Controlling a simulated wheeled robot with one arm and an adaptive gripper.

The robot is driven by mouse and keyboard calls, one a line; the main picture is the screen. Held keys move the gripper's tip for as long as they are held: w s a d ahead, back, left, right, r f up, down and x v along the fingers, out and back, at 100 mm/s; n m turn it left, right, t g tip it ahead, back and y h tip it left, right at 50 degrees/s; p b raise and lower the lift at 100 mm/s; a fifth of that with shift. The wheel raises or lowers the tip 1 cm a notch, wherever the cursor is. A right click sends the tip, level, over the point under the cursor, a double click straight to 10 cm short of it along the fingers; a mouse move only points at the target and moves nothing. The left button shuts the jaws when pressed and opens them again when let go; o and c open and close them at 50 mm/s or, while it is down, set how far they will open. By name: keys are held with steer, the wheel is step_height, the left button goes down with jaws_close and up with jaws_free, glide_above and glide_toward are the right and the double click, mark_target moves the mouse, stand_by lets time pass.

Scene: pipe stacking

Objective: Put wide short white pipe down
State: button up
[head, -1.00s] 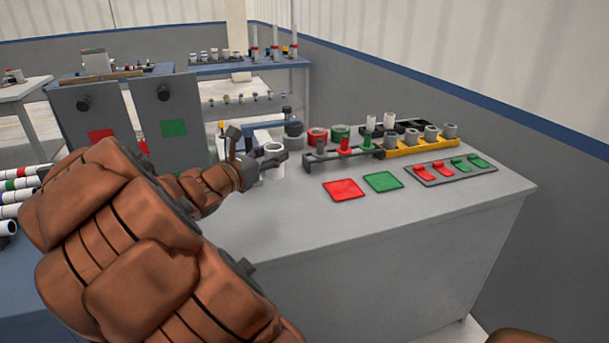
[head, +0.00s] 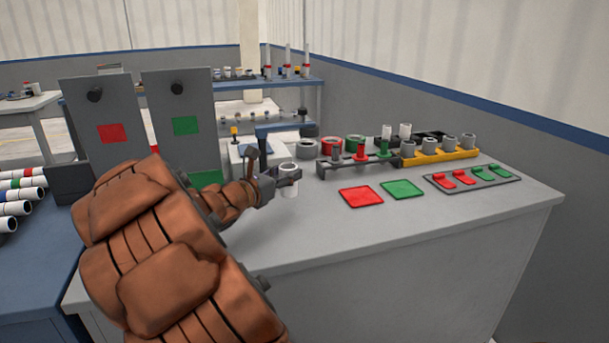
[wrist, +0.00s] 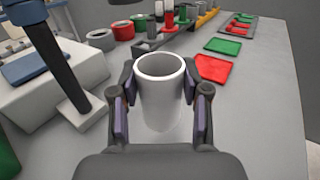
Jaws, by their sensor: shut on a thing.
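The wide short white pipe (wrist: 159,95) is upright between the fingers of my gripper (wrist: 160,100) in the wrist view. My gripper is shut on it from both sides. In the head view the white pipe (head: 289,178) shows at the end of my arm, with my gripper (head: 284,180) around it, over the left part of the grey table (head: 400,240). I cannot tell whether the pipe's bottom touches the tabletop.
A red square (head: 361,197) and a green square (head: 404,189) lie right of the pipe. Behind them stand a dark peg rack (head: 345,162) and a yellow holder (head: 440,156) with grey pipes. A white box device (wrist: 55,85) stands close on the left. The table's front is clear.

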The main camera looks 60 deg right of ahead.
steer(key=shift+w+d+f+b, duration=0.4)
steer(key=shift+d+f, duration=0.35)
steer(key=shift+d, duration=1.15)
steer(key=shift+w+d+f+b, duration=0.15)
steer(key=shift+w+d+f, duration=0.5)
steer(key=shift+d, duration=1.25)
steer(key=shift+w+d+f+b, duration=0.3)
steer(key=shift+d+f, duration=0.6)
steer(key=shift+d, duration=1)
steer(key=shift+f, duration=0.2)
steer(key=o, duration=1.2)
steer(key=shift+r, duration=0.1)
